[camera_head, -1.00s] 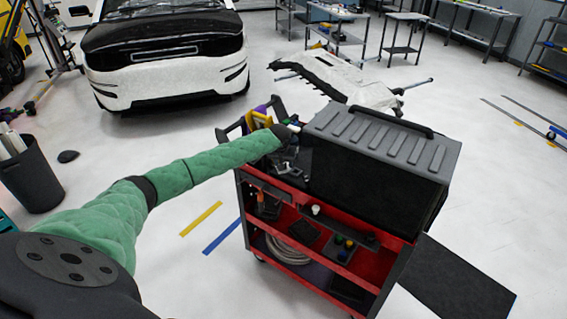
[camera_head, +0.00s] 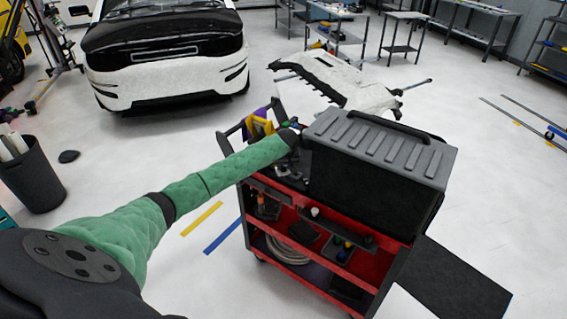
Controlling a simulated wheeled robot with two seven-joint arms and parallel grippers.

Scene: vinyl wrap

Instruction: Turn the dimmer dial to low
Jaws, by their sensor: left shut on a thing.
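My left arm, in a green sleeve, reaches from the lower left to the red and black tool cart (camera_head: 340,262). My left gripper (camera_head: 297,130) is at the back left of the cart top, close to the left end of the large black case (camera_head: 375,180). It is small and dark here, and its fingers are mostly hidden behind the wrist. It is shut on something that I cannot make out. I cannot pick out the dimmer dial or its setting. My right gripper is not in view.
Yellow and purple items (camera_head: 262,122) hang at the cart's back left corner. A white car bumper (camera_head: 345,80) on a stand is behind the cart. A black bin (camera_head: 30,172) stands at the left, and a car (camera_head: 165,55) at the back.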

